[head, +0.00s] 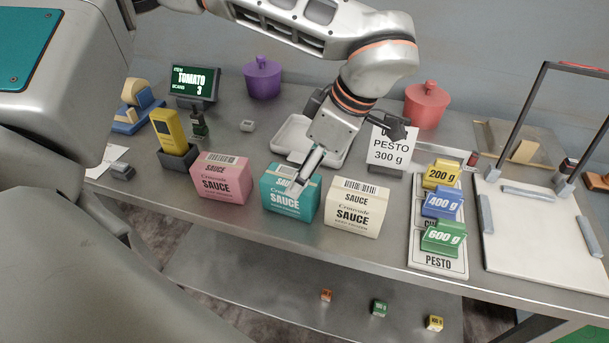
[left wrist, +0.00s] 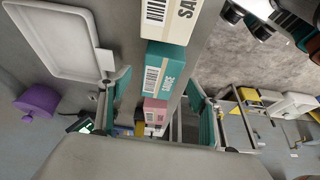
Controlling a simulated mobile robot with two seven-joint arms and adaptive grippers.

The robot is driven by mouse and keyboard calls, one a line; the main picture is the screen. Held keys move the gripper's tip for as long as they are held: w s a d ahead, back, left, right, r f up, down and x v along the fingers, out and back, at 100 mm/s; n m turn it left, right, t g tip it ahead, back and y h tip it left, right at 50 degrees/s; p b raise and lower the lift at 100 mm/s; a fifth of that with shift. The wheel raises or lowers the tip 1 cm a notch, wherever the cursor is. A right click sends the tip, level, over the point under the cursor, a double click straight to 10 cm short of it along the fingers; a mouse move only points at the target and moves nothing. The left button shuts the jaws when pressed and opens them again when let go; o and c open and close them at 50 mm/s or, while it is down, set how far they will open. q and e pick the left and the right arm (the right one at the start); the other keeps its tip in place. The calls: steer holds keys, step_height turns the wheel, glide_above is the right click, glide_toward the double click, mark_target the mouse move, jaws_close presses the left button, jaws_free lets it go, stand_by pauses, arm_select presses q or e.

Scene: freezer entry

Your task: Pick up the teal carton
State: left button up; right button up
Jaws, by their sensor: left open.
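The teal carton (head: 284,199) stands upright on the steel counter between a pink carton (head: 221,178) and a cream carton (head: 356,208), with gaps on both sides. My left gripper (head: 299,186) points down at it, and a finger overlaps its top and front. In the left wrist view, the teal carton (left wrist: 158,72) shows between the two spread teal-padded fingers of my left gripper (left wrist: 158,98), with space on both sides. The jaws are open and empty. I cannot tell how far the fingertips are above or beside the carton. My right gripper is not in view.
A white tray (head: 288,134) lies behind the teal carton, and a PESTO sign (head: 389,150) stands behind the cream one. A yellow device (head: 168,131) stands left. Weight blocks (head: 442,204) and a framed white board (head: 540,232) are right. The counter front is clear.

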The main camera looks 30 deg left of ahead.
arm_select(q)
steer(key=shift+s+x, duration=0.25)
steer(key=shift+x, duration=0.8)
steer(key=x, duration=0.5)
steer(key=shift+w+a+f, duration=0.1)
steer(key=shift+a+f, duration=0.1)
steer(key=shift+a, duration=0.1)
steer(key=c, duration=1.3)
